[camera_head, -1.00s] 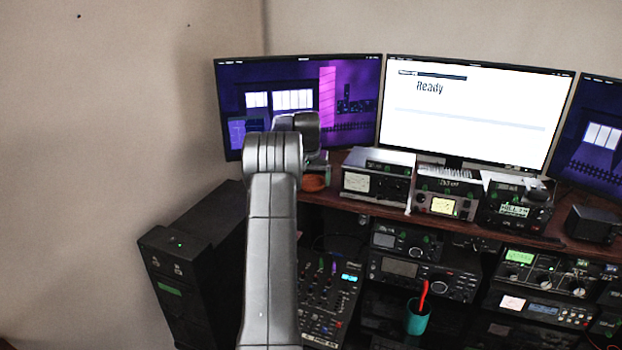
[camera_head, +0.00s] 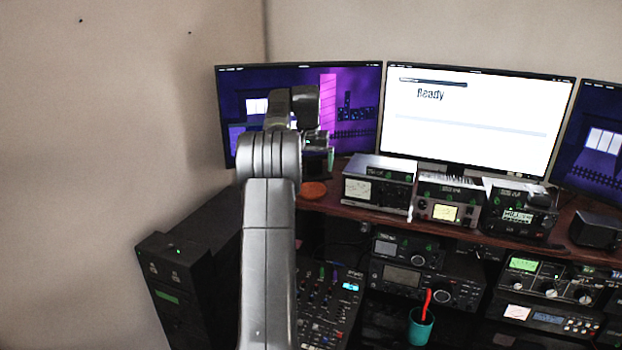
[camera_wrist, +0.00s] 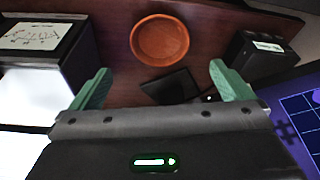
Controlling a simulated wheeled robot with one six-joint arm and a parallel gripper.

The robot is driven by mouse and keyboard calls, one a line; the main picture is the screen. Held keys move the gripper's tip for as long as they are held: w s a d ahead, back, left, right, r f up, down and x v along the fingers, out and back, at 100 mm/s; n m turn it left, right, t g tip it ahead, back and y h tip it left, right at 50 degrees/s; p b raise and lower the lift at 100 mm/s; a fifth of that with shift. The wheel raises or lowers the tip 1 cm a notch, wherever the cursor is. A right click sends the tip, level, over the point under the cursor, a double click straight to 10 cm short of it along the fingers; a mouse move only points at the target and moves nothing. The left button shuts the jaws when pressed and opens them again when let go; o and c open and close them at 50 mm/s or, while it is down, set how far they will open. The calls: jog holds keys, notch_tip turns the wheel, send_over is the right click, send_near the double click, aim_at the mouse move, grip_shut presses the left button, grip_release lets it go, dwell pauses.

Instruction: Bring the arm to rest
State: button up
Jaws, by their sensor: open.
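My arm (camera_head: 268,250) rises from the bottom of the head view and bends over near the left monitor. My gripper shows in the wrist view (camera_wrist: 160,88) with its two green fingers spread wide and nothing between them. In the head view its green finger shows only in part beside the arm's end, in front of the left monitor (camera_head: 350,110). The gripper is above the wooden shelf (camera_wrist: 110,50), apart from the orange dish (camera_wrist: 160,40), which lies beyond the fingers. The dish also shows on the shelf in the head view (camera_head: 313,190).
Several radios, such as the one with a pale meter (camera_head: 377,185), line the shelf right of the dish. A white-screened monitor (camera_head: 475,120) stands behind. Below are a mixer (camera_head: 330,300) and a teal cup (camera_head: 420,328) with a red item. A black cabinet (camera_head: 180,290) stands left.

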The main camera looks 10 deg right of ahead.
aim_at(312, 191)
jog(key=shift+v, duration=1.15)
jog(key=p+x, duration=0.2)
jog(key=x, duration=1)
jog(key=shift+f, duration=0.15)
jog(key=shift+r, duration=1.65)
